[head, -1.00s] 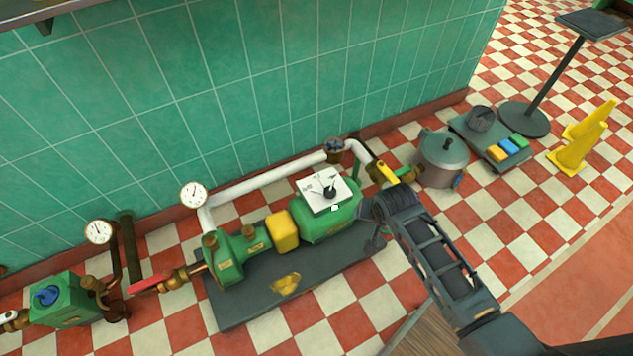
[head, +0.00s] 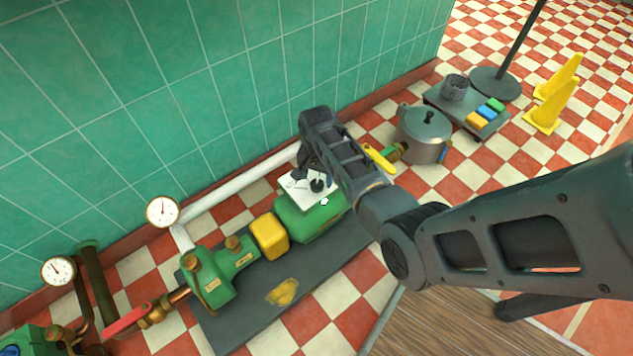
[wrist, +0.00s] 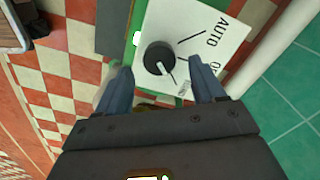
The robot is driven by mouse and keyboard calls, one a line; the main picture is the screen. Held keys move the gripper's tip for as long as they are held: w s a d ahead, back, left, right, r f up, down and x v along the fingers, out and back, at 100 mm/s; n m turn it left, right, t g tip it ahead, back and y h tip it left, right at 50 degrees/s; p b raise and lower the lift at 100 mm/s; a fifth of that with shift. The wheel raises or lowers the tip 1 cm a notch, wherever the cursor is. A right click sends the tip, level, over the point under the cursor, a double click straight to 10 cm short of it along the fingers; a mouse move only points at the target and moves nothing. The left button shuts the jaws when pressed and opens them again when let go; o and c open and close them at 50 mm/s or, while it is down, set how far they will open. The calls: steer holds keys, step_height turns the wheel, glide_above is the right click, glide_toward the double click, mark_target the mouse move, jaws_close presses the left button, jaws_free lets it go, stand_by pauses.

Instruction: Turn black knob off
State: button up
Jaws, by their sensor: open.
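The black knob (head: 318,185) is on a white plate (head: 299,191) on top of the green pump motor (head: 310,219). In the wrist view, the knob (wrist: 158,57) lies just ahead of and between the fingertips. Its white mark points down-right toward a small label I cannot read clearly. "AUTO" is legible on the plate (wrist: 215,15), and another label starting with "O" is partly hidden by the right finger. My gripper (wrist: 160,74) is open and empty, one finger on each side of the knob; contact cannot be told. In the head view my gripper (head: 308,170) hangs close above the plate.
A white pipe (head: 235,182) runs behind the motor along the green tiled wall. A yellow valve handle (head: 378,158) and a grey pot (head: 423,135) stand to the right. A red lever (head: 125,318) and gauges (head: 162,211) are at the left.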

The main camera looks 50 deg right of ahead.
mark_target(317, 186)
steer(key=shift+f+b, duration=0.3)
steer(key=shift+f, duration=0.9)
steer(key=c, duration=1.1)
steer(key=shift+o, duration=0.2)
